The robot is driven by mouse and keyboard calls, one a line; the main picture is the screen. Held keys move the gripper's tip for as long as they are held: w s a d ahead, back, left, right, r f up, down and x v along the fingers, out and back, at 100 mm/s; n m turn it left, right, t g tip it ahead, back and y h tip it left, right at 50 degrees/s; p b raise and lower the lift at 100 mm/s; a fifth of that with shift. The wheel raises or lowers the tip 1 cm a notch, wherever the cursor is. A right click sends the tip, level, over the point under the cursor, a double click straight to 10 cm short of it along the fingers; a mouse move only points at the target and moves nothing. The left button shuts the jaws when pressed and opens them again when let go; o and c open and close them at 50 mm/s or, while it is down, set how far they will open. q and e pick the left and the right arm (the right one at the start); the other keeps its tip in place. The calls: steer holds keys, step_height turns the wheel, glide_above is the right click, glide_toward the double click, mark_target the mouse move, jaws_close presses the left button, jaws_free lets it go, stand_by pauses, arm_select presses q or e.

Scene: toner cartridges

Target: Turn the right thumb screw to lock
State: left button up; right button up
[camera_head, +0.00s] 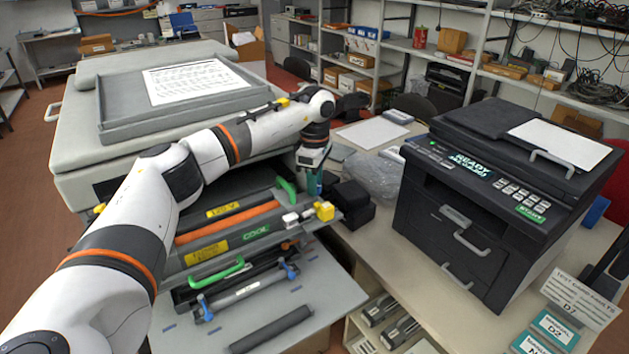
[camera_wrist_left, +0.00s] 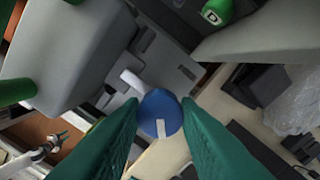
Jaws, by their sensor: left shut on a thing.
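The right thumb screw (camera_wrist_left: 160,113) is a round blue knob with a short white mark, seen in the left wrist view. The green fingers of my left gripper (camera_wrist_left: 162,104) are shut on it from both sides. The white mark points toward the bottom of that view. In the head view my left gripper (camera_head: 313,183) reaches down at the right side of the opened large copier (camera_head: 70,150). The thumb screw cannot be made out there, behind the fingers. My right gripper is in neither view.
A green handle (camera_head: 287,190), a yellow block (camera_head: 324,211) and a grey roller unit with blue ends (camera_head: 248,289) are near the copier's opening. Black boxes (camera_head: 350,203) and a clear plastic bag (camera_head: 372,174) lie close right. A black printer (camera_head: 480,215) stands farther right.

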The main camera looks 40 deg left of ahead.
arm_select(q)
steer(key=o, duration=1)
steer(key=shift+c, duration=0.2)
step_height(320, 180, up, 12)
steer(key=b, duration=0.3)
